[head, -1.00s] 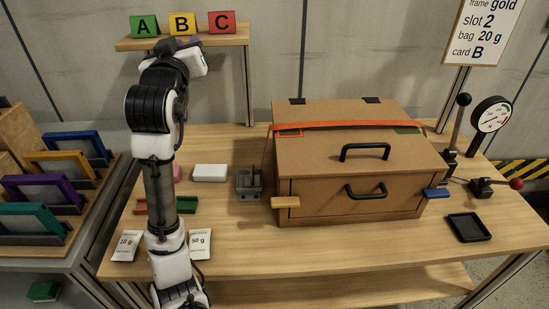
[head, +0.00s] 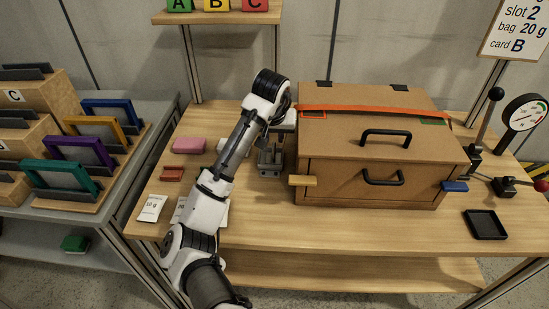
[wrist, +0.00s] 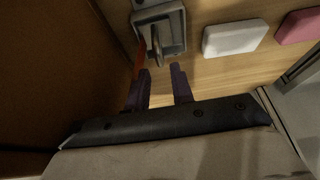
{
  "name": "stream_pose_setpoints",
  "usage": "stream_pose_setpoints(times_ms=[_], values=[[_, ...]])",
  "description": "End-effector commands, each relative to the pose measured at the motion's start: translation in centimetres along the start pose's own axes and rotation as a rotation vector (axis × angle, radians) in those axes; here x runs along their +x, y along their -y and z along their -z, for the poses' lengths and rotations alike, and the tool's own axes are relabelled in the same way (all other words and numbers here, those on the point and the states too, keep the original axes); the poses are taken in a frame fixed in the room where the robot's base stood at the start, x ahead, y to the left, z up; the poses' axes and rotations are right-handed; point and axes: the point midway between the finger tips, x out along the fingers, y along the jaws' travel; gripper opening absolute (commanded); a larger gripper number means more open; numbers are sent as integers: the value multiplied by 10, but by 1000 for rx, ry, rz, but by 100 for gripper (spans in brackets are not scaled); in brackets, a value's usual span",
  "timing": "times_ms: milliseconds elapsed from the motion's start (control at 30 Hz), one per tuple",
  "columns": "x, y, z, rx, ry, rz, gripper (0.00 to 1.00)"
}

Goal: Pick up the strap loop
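The orange strap (head: 375,109) lies across the top of the brown box (head: 345,150) near its back. In the wrist view a narrow orange-red piece of strap (wrist: 139,56) shows between the box side and the grey metal fixture (wrist: 161,30) with its upright hook. I cannot make out the loop itself. My gripper (wrist: 161,70) is open and empty, its two dark fingers pointing toward the fixture and the strap piece. In the head view my arm's end is at the box's left side, above the grey fixture (head: 270,160), and the fingers are hidden.
A white block (wrist: 234,38) and a pink block (wrist: 298,26) lie beside the fixture. The box wall stands close to my gripper. A black tray (head: 486,225) lies at the right.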

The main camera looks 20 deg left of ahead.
Motion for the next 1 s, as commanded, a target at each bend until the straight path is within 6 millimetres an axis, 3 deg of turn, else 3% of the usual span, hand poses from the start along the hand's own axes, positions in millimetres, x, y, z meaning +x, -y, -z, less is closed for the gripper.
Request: stream_pose_setpoints(times_ms=[267,533,833,1000], values=[[22,1,-2,-1,1,0,24],[60,1,-5,0,1,0,24],[66,0,-6,1,-1,0,24],[66,0,-6,1,-1,0,3]])
